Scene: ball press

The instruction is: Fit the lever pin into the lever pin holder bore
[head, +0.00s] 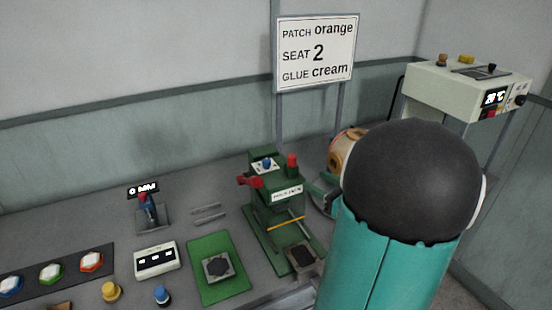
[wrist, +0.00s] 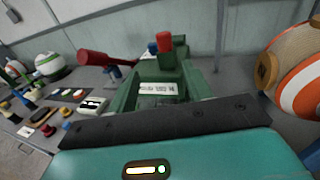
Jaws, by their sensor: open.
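The green press (head: 278,205) stands on the bench in the middle of the head view, with a red lever (head: 250,181) on its left and a red cap (head: 292,163) on top. In the wrist view the press (wrist: 155,75) is straight ahead, and the red lever (wrist: 105,60) points left. Two thin grey rods (head: 207,213) lie left of the press; I cannot tell whether one is the lever pin. I cannot make out the holder bore. My gripper's teal housing and dark edge (wrist: 165,122) fill the lower wrist view, apart from the press. Its fingertips are not discernible.
A small lever stand (head: 150,212), a white box (head: 156,260) and a green mat (head: 220,268) are left of the press. An orange-and-white ball (wrist: 298,65) is close on the right. A sign (head: 316,52) stands behind. My teal arm hides the right side.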

